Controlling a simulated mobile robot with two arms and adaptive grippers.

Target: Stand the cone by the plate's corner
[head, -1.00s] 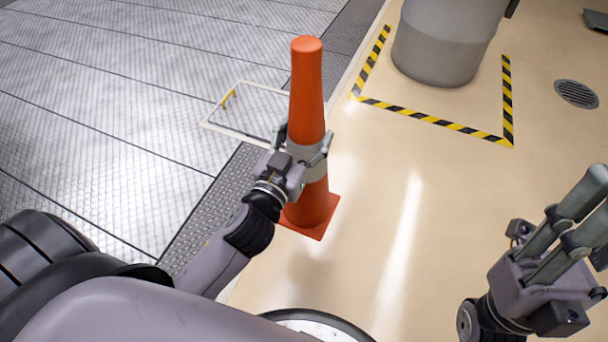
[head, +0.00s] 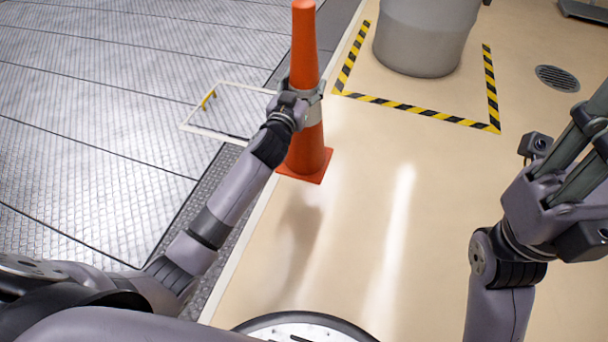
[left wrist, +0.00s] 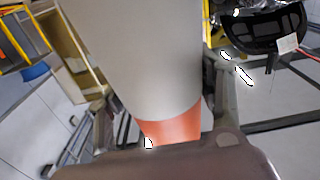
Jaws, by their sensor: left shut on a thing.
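In the left wrist view the pale band (left wrist: 140,60) and some orange (left wrist: 172,128) fill the space between my fingers. The tread plate floor (head: 90,120) lies left of the cone. My right gripper (head: 590,130) is empty, fingers extended, partly cut off at the right edge.
A white-outlined rectangle (head: 190,126) with a yellow handle lies on the tread plate. A grey barrel (head: 422,40) stands inside yellow-black floor tape (head: 415,109). A round drain (head: 557,78) is at the right. The beige floor (head: 410,240) between is clear.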

